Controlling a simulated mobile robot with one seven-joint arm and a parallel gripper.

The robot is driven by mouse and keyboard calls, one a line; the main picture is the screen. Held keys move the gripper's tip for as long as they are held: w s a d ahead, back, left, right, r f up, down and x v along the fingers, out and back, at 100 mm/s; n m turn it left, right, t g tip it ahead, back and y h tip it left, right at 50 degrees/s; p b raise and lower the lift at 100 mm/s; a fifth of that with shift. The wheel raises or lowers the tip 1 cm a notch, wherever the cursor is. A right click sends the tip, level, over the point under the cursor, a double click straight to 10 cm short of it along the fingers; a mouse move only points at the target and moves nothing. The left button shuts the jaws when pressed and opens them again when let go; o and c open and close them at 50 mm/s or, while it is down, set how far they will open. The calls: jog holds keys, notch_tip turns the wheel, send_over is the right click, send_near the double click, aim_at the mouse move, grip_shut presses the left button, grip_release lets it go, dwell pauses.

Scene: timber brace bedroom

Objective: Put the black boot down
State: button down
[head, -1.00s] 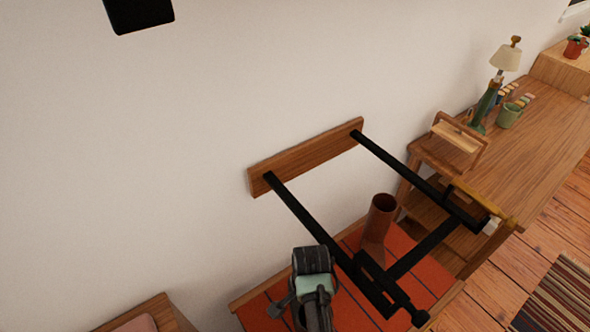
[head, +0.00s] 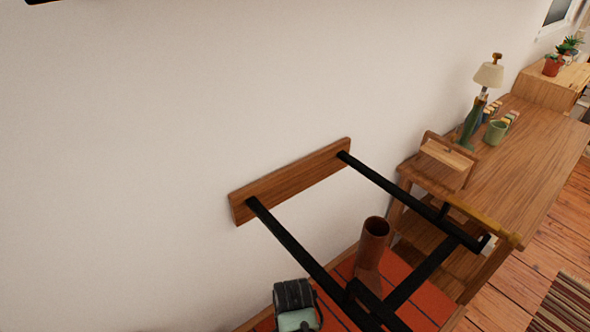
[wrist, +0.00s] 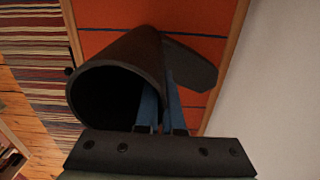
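In the wrist view the black boot (wrist: 95,65) shows with its round shaft opening toward me and its foot pointing to the upper right. My gripper (wrist: 162,105) has its bluish fingers at the boot's shaft rim, one inside the opening and one outside, shut on the shaft wall. Behind the boot is the orange-red bench top (wrist: 120,14); whether the boot touches it I cannot tell. The head view does not clearly show the black boot or my gripper.
In the head view a brown boot (head: 368,262) stands on the orange-red bench (head: 428,303), beneath a wall rack (head: 290,182) with black bars. A black-and-green bag (head: 293,297) is at its left. A desk (head: 520,150) stands right. A striped rug (wrist: 40,60) shows in the wrist view.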

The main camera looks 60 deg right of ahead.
jog(key=shift+r, duration=0.2)
jog(key=shift+f, duration=0.1)
jog(key=shift+f, duration=0.2)
jog(key=c, duration=1)
grip_release()
jog(key=shift+c, duration=0.2)
jog(key=shift+r, duration=0.15)
notch_tip(320, 180, up, 12)
jog(key=shift+r+p, duration=0.1)
jog(key=shift+p, duration=0.9)
